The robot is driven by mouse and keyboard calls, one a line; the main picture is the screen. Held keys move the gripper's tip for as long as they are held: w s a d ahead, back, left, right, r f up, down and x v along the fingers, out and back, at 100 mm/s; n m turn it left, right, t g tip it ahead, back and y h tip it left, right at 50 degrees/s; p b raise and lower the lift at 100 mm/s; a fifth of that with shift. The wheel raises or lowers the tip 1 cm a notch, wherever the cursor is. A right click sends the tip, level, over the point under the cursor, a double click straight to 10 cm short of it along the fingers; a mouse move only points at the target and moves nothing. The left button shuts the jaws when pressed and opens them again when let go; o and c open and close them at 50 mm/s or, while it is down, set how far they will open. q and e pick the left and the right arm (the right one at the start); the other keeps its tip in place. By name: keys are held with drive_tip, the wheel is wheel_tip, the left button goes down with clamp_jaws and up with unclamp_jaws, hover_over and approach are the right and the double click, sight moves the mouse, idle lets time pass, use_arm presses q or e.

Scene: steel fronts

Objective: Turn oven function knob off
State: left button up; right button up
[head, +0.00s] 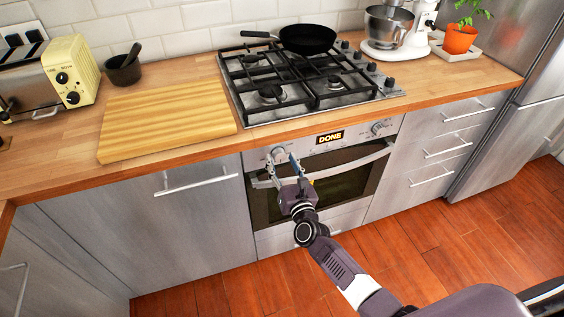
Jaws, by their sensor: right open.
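The built-in oven (300,139) sits under the counter with its door closed. Its display (330,137) reads "DONE". One knob (277,152) is at the left of the panel and another knob (378,127) is at the right. My right gripper (275,170) is open at the oven's upper left, with its fingers just below and around the left knob. I cannot tell whether a finger touches the knob. The knob's setting is too small to read. My left gripper is not in view.
A gas hob (350,98) with a black pan (308,39) is above the oven. A cutting board (165,120), yellow toaster (72,70), mortar (122,72), stand mixer (392,28) and potted plant (460,40) stand on the counter. The wooden floor (430,245) is clear.

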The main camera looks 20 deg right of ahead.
drive_tip(key=shift+c, duration=0.7)
drive_tip(key=c, duration=1)
drive_tip(key=shift+f+n, duration=0.1)
drive_tip(key=shift+n, duration=0.2)
